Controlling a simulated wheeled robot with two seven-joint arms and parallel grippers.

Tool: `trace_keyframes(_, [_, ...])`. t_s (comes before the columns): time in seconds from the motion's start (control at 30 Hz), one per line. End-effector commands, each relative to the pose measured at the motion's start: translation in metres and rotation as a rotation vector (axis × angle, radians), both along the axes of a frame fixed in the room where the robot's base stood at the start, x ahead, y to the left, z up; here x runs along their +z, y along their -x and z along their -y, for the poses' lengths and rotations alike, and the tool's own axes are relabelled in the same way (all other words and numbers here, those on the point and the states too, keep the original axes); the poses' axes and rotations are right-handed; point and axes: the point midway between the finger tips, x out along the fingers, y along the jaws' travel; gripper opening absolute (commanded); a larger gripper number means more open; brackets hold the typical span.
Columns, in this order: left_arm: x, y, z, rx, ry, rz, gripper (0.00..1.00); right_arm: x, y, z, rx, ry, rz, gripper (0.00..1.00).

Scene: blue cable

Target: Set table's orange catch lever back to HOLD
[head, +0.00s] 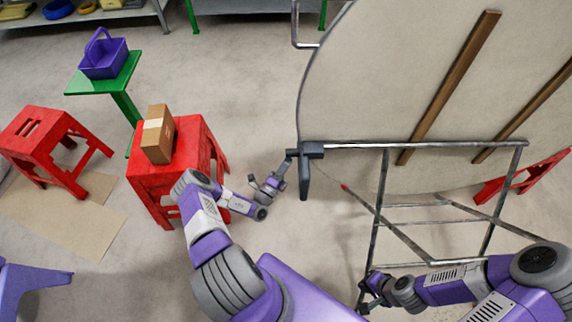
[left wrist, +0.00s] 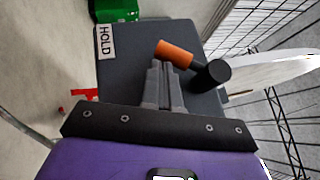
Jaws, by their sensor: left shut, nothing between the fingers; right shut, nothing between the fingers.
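The tilted table (head: 370,70) has a large round pale top on a metal frame, with a dark catch box (head: 312,150) at its left corner. In the left wrist view the box's grey face (left wrist: 125,72) bears a HOLD label (left wrist: 106,42) at its left. The orange-tipped catch lever (left wrist: 176,51) runs from a black round pivot (left wrist: 212,74) up and left, its tip short of the label. My left gripper (head: 280,167) is shut and empty beside the box; its fingertips (left wrist: 162,66) are just below the lever, contact unclear. My right gripper (head: 368,298) is shut and empty near the frame's foot.
A red stool (head: 150,185) with a cardboard box (head: 157,137) stands close to my left arm. Another red stool (head: 45,145) and a green stand (head: 105,80) with a purple basket (head: 104,56) are further left. Open floor (head: 240,80) lies behind my left gripper.

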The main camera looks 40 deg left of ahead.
Motion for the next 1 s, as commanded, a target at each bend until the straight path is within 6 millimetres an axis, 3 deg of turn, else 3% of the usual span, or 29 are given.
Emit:
trace_keyframes(0.27, [-0.028, 0.013, 0.032, -0.012, 0.007, -0.003, 0.0, -0.015, 0.0, 0.0, 0.0, 0.0, 0.0, 0.0])
trace_keyframes(0.6, [-0.059, 0.079, 0.024, -0.006, 0.002, -0.003, 0.0, -0.003, 0.0, 0.0, 0.0, 0.0, 0.0, 0.0])
trace_keyframes(0.8, [-0.069, 0.097, 0.023, -0.01, 0.002, -0.002, 0.0, -0.003, 0.0, 0.0, 0.0, 0.0, 0.0, 0.0])
trace_keyframes(1.0, [-0.07, 0.1, 0.023, -0.01, 0.001, -0.001, 0.0, -0.003, 0.0, 0.0, 0.0, 0.0, 0.0, 0.0])
